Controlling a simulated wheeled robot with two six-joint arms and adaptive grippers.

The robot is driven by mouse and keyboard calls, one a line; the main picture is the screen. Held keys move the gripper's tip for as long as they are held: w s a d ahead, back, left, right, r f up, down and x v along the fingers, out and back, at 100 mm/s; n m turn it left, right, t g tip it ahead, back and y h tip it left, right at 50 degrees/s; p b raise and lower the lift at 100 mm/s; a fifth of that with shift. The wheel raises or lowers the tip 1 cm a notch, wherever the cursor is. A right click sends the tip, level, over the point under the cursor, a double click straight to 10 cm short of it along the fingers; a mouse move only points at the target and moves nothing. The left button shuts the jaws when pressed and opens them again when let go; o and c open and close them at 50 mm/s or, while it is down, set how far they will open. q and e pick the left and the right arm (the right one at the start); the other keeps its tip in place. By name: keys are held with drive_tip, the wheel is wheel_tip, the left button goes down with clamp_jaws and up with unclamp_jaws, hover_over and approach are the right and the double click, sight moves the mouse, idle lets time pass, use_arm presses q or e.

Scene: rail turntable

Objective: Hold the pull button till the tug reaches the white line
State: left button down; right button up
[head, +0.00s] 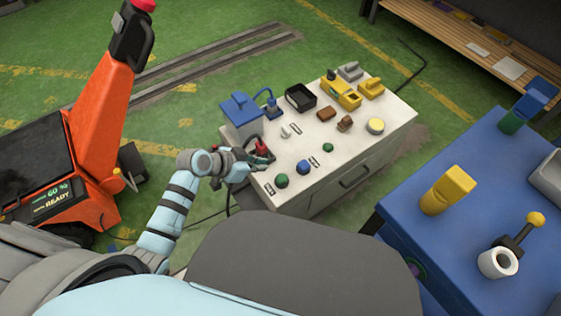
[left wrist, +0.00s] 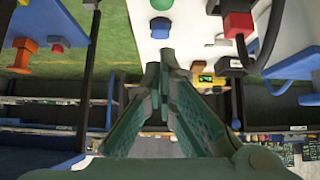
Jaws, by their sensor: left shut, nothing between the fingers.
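The white cabinet (head: 232,175) carries several round buttons: a green one (head: 281,181), a blue one (head: 304,167), a small green one (head: 328,147), a white one (head: 286,132) and a yellow one (head: 376,126). Their labels are too small to read. My left gripper (head: 262,160) is shut and empty at the cabinet's near left edge, beside a red control (head: 262,147). I cannot make out the white line. An orange machine (head: 95,120) reading "60 % READY" stands left; I cannot tell whether it is the tug.
A blue box (head: 240,108), a black tray (head: 300,97) and yellow devices (head: 342,94) stand on the cabinet. A blue table (head: 480,190) with a yellow block (head: 447,190) is at right. Rails (head: 225,62) cross the green floor behind.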

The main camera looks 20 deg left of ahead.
use_arm(q)
drive_tip(key=shift+f, duration=0.25)
use_arm(e)
drive_tip(key=shift+w+f, duration=0.2)
use_arm(q)
drive_tip(key=shift+d, duration=0.1)
drive_tip(key=b, duration=0.6)
hover_over(280, 179)
wheel_tip(280, 179, down, 8)
drive_tip(key=shift+r, duration=0.2)
wheel_tip(280, 179, down, 3)
drive_tip(key=shift+r+b, duration=0.15)
drive_tip(key=shift+b, duration=0.45)
drive_tip(key=shift+f, duration=0.4)
use_arm(e)
drive_tip(key=w+d+f+t, duration=0.1)
drive_tip(key=w+d+f, duration=0.2)
drive_tip(key=f, duration=0.3)
drive_tip(key=shift+f+h, duration=0.3)
drive_tip(key=shift+f, duration=0.05)
